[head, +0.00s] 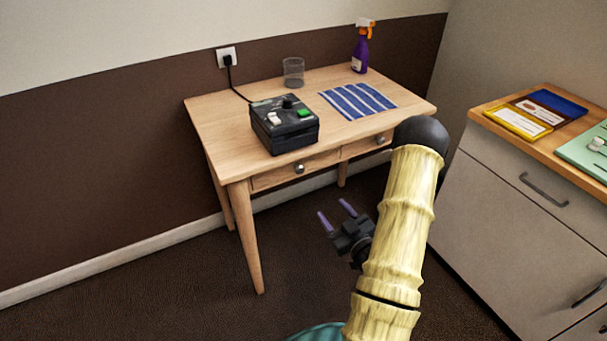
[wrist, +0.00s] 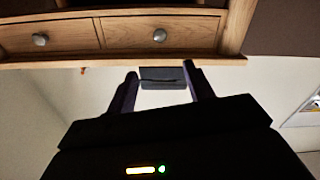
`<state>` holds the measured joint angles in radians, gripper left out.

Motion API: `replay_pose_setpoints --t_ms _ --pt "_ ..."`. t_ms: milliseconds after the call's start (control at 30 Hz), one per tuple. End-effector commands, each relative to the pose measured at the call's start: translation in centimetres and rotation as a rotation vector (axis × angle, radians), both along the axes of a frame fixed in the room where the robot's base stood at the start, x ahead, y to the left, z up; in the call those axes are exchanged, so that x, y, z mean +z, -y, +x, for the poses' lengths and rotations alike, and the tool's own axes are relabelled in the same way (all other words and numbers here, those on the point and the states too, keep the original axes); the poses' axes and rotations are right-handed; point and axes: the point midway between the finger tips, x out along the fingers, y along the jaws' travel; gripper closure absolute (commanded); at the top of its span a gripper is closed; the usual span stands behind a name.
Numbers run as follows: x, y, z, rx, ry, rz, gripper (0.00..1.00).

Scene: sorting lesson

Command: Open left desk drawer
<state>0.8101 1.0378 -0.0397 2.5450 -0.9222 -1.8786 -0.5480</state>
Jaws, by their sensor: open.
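The wooden desk (head: 222,146) stands against the wall with two front drawers side by side, both shut. The left drawer (head: 270,179) has a round grey knob (head: 299,168), and the right drawer knob (head: 381,139) is partly beside my arm. My gripper (head: 334,209) is open and empty, in front of the desk and apart from it, its purple fingers pointing toward the desk. The wrist view appears upside down. There, the left drawer's knob (wrist: 160,36) is beyond the fingertips (wrist: 160,72), and the other knob (wrist: 40,39) is at picture left.
On the desk are a black box (head: 283,138) with buttons, a glass (head: 293,72), a striped blue cloth (head: 358,101) and a purple spray bottle (head: 360,52). A cabinet (head: 530,215) with trays on top stands at right. Carpet before the desk is clear.

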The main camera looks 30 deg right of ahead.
Motion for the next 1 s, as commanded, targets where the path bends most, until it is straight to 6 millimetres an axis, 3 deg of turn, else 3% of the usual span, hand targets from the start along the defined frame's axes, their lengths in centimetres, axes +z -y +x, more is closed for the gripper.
replay_pose_setpoints --t_ms 367,1000 --pt "-0.1 0.0 0.4 0.003 0.000 -0.003 0.48" --pt "-0.5 -0.1 4.1 0.005 0.000 -0.006 0.48"
